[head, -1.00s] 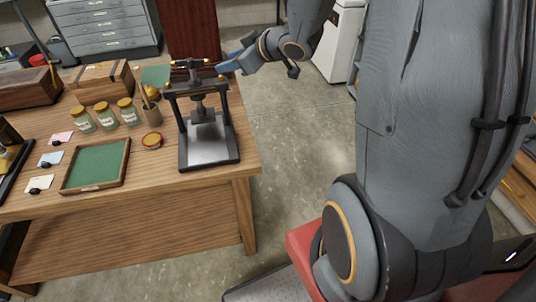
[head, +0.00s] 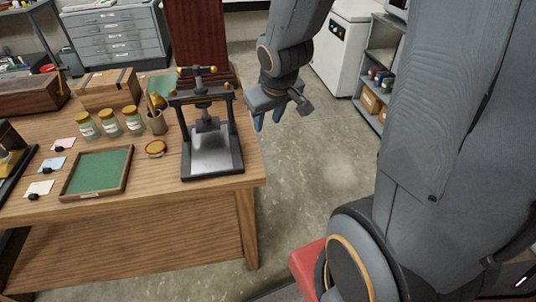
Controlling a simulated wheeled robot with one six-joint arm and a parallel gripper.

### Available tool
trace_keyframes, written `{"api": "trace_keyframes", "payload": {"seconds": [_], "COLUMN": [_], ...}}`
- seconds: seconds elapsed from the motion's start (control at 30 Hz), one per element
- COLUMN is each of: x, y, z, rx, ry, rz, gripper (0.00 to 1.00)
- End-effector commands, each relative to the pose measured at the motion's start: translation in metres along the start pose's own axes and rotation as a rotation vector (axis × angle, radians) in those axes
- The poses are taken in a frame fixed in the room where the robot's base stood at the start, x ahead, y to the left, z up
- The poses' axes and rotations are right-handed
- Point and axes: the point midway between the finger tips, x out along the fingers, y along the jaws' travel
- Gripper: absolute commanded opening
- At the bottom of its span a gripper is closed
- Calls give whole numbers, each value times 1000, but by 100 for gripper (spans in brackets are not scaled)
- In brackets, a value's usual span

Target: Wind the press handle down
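A black-framed press (head: 238,143) with a bright metal bed stands near the right end of the wooden table. Its handle (head: 198,71) is a dark crossbar with brass-coloured ends, on top of the screw above the upper beam. The handle lies roughly left to right in the picture. The pressing plate hangs above the bed, with a gap below it. My gripper (head: 268,119) is to the right of the press, past the table's edge, and apart from the handle. Its blue fingers point down, stand apart and hold nothing.
Several glass jars (head: 110,122), a brush pot (head: 156,122), a small round tin (head: 155,148) and a green-lined tray (head: 97,172) stand left of the press. A white cabinet (head: 340,52) and a shelf (head: 373,97) are behind. The floor right of the table is clear.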

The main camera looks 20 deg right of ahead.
Motion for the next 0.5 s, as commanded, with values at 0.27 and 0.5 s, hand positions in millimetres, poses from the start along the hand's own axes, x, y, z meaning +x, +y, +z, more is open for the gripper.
{"api": "trace_keyframes", "payload": {"seconds": [0.27,0.5], "x": [-8,-18], "y": [-22,-43], "z": [44,74], "rx": [76,127], "ry": [-150,-258], "rz": [-27,-61], "gripper": [35,35]}}
